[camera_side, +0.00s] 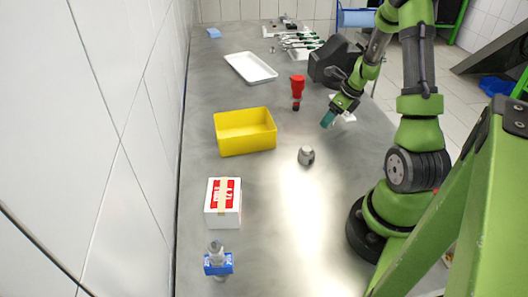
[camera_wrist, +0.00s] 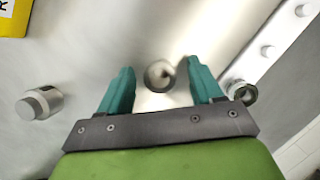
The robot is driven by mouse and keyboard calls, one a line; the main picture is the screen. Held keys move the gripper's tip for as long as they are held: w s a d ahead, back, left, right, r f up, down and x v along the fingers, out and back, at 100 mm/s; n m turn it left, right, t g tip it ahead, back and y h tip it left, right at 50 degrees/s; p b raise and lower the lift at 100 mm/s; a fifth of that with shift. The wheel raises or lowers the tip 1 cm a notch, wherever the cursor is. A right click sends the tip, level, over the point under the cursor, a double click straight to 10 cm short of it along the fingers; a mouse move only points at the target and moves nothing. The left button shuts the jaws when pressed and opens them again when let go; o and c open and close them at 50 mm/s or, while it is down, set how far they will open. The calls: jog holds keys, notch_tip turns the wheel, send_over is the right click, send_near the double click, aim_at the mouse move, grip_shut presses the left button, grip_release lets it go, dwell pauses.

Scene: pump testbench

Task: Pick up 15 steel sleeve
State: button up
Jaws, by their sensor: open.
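A round steel piece (camera_wrist: 159,75), which looks like the sleeve seen end-on, shows between my fingertips in the wrist view. It has a darker centre. My gripper (camera_wrist: 157,80) is open, with one teal finger on each side of the piece and a gap to each. Whether the fingertips are down at its height cannot be told. In the side view my gripper (camera_side: 327,120) points down over the right part of the bench, and I cannot make out the piece there.
A stepped metal cylinder (camera_wrist: 40,102) lies left of my gripper; a similar one (camera_side: 306,155) shows in the side view. A ring-shaped metal part (camera_wrist: 242,92) is close to the right finger.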

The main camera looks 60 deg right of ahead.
jog(key=shift+w+f, duration=0.25)
jog(key=shift+f, duration=0.3)
grip_shut()
jog(key=shift+r, duration=0.1)
